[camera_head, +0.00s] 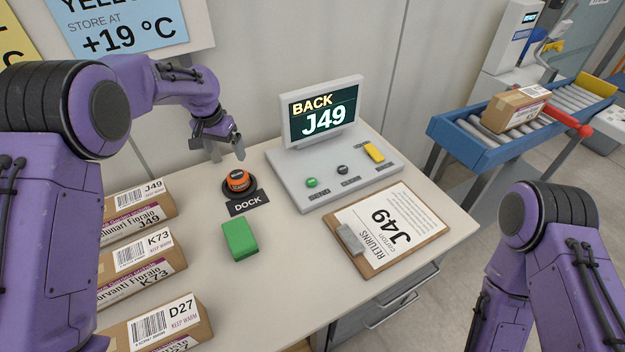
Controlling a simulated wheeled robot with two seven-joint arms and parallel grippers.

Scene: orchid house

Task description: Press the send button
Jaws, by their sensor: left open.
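A light grey console (385,178) with an upright screen (322,112) reading "BACK J49" stands at the back middle of the table. On its sloped panel are a green button (311,182), a dark button (342,170) and a yellow bar-shaped control (374,152). My left gripper (227,150) is open and empty, left of the console and above an orange-and-black round device (238,181) by the DOCK label (249,203). My right arm shows at the lower right, but its gripper is out of view.
A green block (240,240) lies in front of the DOCK label. A clipboard (347,239) marked "RETURNS J49" lies before the console. Labelled cartons (150,264) line the left side. A roller conveyor (452,130) with a box (513,108) stands beyond the table. The front middle tabletop is clear.

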